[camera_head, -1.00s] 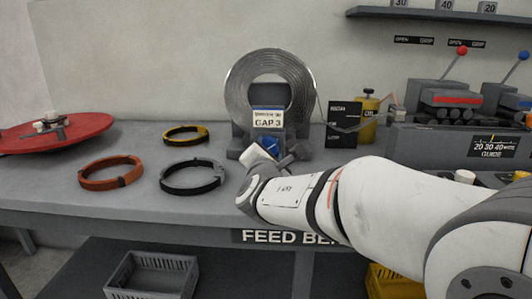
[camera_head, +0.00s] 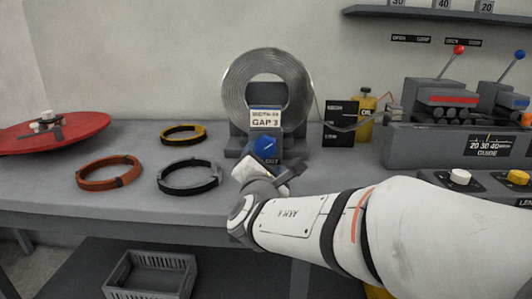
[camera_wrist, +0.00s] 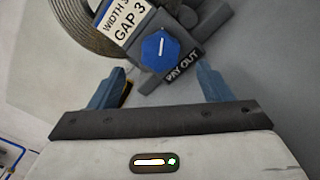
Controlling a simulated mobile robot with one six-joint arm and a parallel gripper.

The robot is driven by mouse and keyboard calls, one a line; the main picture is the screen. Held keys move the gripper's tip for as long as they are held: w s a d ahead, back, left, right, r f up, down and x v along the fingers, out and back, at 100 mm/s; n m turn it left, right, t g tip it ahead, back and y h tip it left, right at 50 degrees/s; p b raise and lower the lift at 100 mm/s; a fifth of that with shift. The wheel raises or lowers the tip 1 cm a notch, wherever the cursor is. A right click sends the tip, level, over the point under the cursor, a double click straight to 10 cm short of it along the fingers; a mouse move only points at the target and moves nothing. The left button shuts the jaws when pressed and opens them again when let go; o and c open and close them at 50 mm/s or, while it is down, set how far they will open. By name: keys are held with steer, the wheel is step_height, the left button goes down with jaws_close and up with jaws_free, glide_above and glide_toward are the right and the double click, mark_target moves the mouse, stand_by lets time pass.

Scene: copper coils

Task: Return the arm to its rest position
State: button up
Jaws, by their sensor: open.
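My arm reaches in from the lower right of the head view, with its wrist above the front of the bench. My gripper (camera_wrist: 158,88) is open and empty in the wrist view, its two blue fingers apart. Beyond the fingers is a blue knob (camera_wrist: 159,47) marked PAY OUT, below a label reading GAP 3 (camera_wrist: 125,22). In the head view the knob (camera_head: 264,147) shows just above my wrist, at the foot of the stand holding a silver coil (camera_head: 240,88). The gripper's fingers are hard to make out in the head view.
Orange (camera_head: 97,184), black (camera_head: 190,190) and yellow (camera_head: 183,142) rings lie on the bench left of my arm. A red disc (camera_head: 70,132) is at far left. A guide block (camera_head: 430,145) with levers and buttons stands at right. A grey crate (camera_head: 150,278) sits below.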

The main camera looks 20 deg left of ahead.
steer(key=shift+v, duration=0.9)
steer(key=s+d+r+m+g+h+p, duration=0.1)
steer(key=d+r+m+g+h+p, duration=0.15)
steer(key=d+m+p, duration=0.45)
steer(key=d+r+m+g+h+p, duration=0.1)
steer(key=d+m+g+h+p, duration=0.2)
steer(key=d, duration=0.8)
steer(key=s+d+r+m+g+h+p, duration=0.15)
steer(key=d+m+h+p, duration=0.3)
steer(key=d, duration=0.45)
steer(key=s+d+r+m+g+p, duration=0.1)
steer(key=s+d+m+g+p, duration=0.45)
steer(key=s+d+m, duration=0.2)
steer(key=s+a+r+m+g+y+p, duration=0.1)
steer(key=s+r+m+y+p, duration=0.3)
steer(key=s+m+p, duration=0.4)
steer(key=shift+s+a+g+y, duration=0.35)
steer(key=shift+s+g+y, duration=0.25)
steer(key=shift+y, duration=0.2)
